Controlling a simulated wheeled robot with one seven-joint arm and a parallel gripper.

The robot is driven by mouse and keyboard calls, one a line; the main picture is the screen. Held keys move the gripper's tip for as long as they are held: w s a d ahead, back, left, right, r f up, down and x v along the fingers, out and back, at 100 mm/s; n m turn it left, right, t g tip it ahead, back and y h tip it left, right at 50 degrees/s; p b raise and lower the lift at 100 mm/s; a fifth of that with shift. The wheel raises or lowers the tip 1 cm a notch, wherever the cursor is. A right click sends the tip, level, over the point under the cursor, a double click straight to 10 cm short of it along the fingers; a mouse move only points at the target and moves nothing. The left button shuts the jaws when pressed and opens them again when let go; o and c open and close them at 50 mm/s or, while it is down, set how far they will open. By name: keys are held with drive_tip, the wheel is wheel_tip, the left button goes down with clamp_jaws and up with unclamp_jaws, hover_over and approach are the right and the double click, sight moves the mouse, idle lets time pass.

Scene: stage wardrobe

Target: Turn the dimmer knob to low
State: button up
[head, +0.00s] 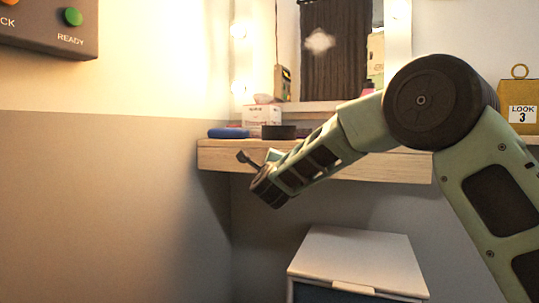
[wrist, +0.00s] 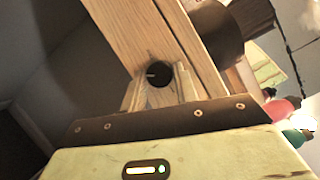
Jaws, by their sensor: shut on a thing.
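The dimmer knob (wrist: 158,74) is a small round black knob on the front edge of the wooden counter. A short white pointer mark on it points to the left in the wrist view. My gripper (wrist: 159,84) is shut on the knob, with one pale finger on each side of it. In the head view my gripper (head: 248,162) is at the front edge of the counter (head: 370,168), near its left end. The knob cannot be made out there.
A blue item (head: 229,132), a dark round tin (head: 279,132) and a white box (head: 262,115) stand on the counter. A white cabinet (head: 357,255) stands below. A wall panel (head: 45,30) is at upper left. A yellow "LOOK 3" item (head: 516,105) is at right.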

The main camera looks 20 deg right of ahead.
drive_tip(key=shift+w+a+r+n+g+h+p, duration=0.15)
drive_tip(key=shift+n+g+h+p, duration=1)
drive_tip(key=shift+n+p, duration=3.75)
drive_tip(key=shift+w+a+r+n+g+h+p, duration=0.15)
drive_tip(key=shift+n+g+h+p, duration=0.85)
drive_tip(key=shift+p, duration=7.55)
drive_tip(key=shift+a+r+n+g+h+p, duration=0.25)
drive_tip(key=shift+n+g+p, duration=2.45)
drive_tip(key=shift+p, duration=4.05)
drive_tip(key=shift+d+f+n+t, duration=0.1)
drive_tip(key=shift+d+n+t, duration=0.05)
drive_tip(key=shift+n+t, duration=0.4)
drive_tip(key=o, duration=1)
drive_tip(key=shift+c, duration=0.2)
